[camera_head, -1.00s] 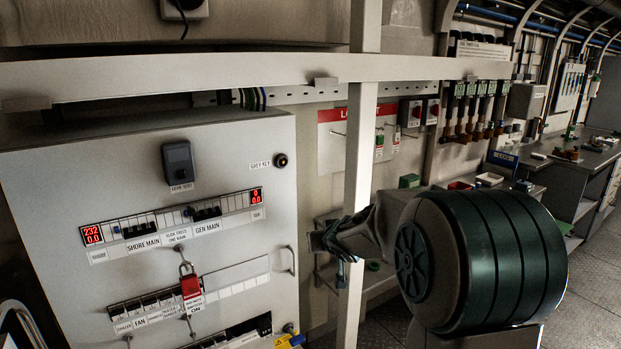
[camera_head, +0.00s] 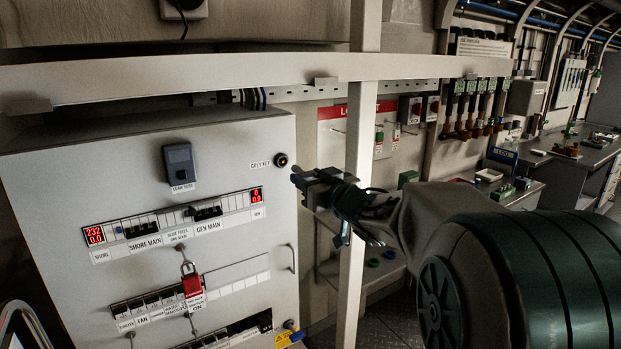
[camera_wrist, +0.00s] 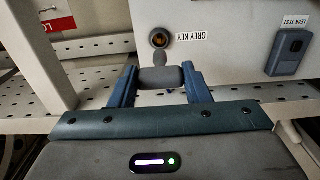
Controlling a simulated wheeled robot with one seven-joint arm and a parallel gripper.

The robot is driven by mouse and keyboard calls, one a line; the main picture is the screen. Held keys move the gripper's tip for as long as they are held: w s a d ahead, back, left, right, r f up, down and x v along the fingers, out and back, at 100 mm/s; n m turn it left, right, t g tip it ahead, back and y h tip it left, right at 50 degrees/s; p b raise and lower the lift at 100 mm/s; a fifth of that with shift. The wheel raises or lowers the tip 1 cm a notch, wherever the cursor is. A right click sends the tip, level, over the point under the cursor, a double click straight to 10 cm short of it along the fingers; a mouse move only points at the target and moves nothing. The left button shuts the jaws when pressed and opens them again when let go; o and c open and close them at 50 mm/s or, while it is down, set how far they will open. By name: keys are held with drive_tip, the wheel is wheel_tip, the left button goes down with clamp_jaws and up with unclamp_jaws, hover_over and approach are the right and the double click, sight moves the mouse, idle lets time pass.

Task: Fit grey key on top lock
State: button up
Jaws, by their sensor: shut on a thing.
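The top lock (camera_head: 281,160) is a dark round keyhole with a brass-coloured centre, high on the right side of the grey panel, beside a "GREY KEY" label (camera_head: 261,164). It also shows in the wrist view (camera_wrist: 159,39), just beyond my fingers. My gripper (camera_head: 303,181) is right of the lock and a little below it in the head view, apart from the panel. In the wrist view my gripper (camera_wrist: 161,80) is shut on the grey key (camera_wrist: 160,77), which lies across between the blue fingers.
A white upright post (camera_head: 359,130) stands close behind my gripper, and a horizontal rail (camera_head: 220,75) crosses above the panel. The panel (camera_head: 80,190) carries breakers, a leak-test box (camera_head: 180,163) and a red padlock (camera_head: 192,284). A handle (camera_head: 292,258) sits below the lock.

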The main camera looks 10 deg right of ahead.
sight(298, 171)
drive_tip(key=shift+w, duration=0.1)
drive_tip(key=shift+x, duration=2.85)
drive_tip(key=shift+w+a, duration=0.15)
drive_tip(key=shift+w, duration=0.3)
idle(0.7)
drive_tip(key=o, duration=1)
drive_tip(key=shift+f, duration=0.1)
drive_tip(key=b+v, duration=0.1)
drive_tip(key=v, duration=1.2)
drive_tip(key=shift+s+b, duration=0.4)
